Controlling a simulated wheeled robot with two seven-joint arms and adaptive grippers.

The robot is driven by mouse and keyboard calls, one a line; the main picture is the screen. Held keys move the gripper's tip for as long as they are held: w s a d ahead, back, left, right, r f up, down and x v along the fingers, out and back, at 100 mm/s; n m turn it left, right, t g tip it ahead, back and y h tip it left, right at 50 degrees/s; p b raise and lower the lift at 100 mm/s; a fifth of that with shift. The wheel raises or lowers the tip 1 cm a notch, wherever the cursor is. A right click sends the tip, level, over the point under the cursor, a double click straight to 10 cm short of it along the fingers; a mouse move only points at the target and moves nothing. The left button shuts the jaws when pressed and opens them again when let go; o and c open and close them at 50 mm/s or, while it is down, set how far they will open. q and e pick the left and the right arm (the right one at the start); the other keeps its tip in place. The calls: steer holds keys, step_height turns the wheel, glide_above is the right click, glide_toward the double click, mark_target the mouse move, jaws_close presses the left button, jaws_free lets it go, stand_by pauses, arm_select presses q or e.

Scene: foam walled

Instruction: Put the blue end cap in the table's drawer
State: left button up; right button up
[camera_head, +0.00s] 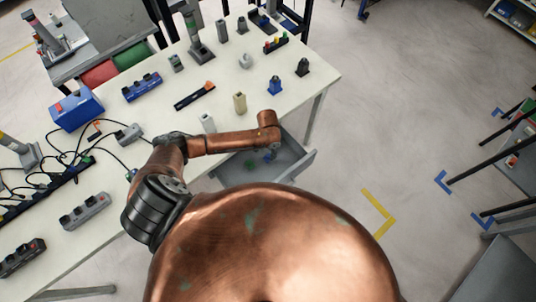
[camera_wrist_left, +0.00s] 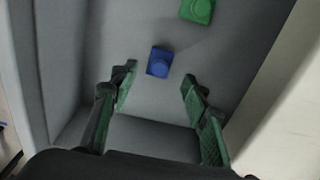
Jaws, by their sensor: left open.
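The blue end cap (camera_wrist_left: 158,63), a small square block with a rounded top, lies on the grey floor of the table's open drawer (camera_head: 290,172). The drawer's inside fills most of the left wrist view, with its floor (camera_wrist_left: 125,25) bare around the cap. My left gripper (camera_wrist_left: 159,75) is open, with its green-padded fingers apart and the cap beyond and between their tips, not gripped. In the head view, my copper arm reaches over the drawer and hides part of it. My right gripper is not in view.
A green block (camera_wrist_left: 197,10) also lies in the drawer, beyond the cap. The white table (camera_head: 215,85) holds a blue box (camera_head: 76,109), power strips, cables and several small parts. The drawer walls stand close around my left gripper. The floor to the right is mostly clear.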

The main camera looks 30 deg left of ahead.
mark_target(268, 155)
arm_select(q)
step_height(268, 155, up, 7)
steer(key=shift+p, duration=0.35)
steer(key=shift+r, duration=0.1)
